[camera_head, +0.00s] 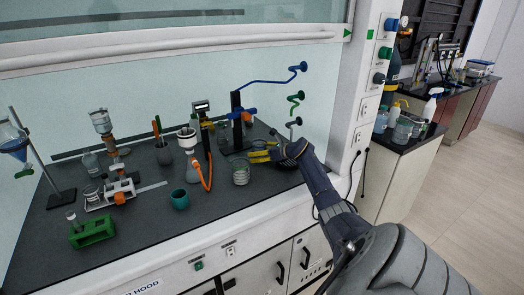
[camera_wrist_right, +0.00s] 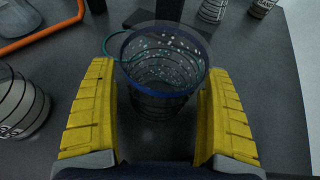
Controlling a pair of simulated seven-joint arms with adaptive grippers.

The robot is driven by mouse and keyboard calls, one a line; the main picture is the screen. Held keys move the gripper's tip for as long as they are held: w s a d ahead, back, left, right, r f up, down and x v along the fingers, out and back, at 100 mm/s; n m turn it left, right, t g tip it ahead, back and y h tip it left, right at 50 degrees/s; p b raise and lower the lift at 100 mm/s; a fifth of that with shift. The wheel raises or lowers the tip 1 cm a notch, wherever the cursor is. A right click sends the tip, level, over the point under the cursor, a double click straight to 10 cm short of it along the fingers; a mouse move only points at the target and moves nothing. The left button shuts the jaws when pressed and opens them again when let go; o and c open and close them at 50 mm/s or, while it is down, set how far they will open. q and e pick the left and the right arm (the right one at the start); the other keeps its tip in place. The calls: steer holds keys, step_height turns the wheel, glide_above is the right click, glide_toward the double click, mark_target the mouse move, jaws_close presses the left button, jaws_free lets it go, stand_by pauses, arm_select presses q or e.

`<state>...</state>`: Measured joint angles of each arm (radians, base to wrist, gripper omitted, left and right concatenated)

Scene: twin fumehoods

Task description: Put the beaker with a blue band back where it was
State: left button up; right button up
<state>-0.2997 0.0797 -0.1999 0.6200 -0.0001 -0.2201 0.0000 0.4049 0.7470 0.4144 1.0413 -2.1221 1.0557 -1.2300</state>
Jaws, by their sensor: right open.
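The beaker with a blue band (camera_wrist_right: 162,75) is in the right wrist view, clear glass with the band round its rim. It appears to stand upright on the dark worktop. My right gripper (camera_wrist_right: 158,90) has its yellow fingers apart, one on each side of the beaker. A narrow gap shows on the left; I cannot tell whether the right finger touches. In the head view my right gripper (camera_head: 262,152) is low over the hood worktop, and I cannot make out the banded beaker there. My left gripper is not in view.
Another glass beaker (camera_head: 241,172) stands just left of the gripper. A stand (camera_head: 237,125) with a blue clamp is behind it. The worktop's front strip is mostly clear.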

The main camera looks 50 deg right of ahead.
steer(key=shift+r, duration=0.15)
steer(key=shift+v, duration=5.95)
steer(key=shift+a, duration=0.1)
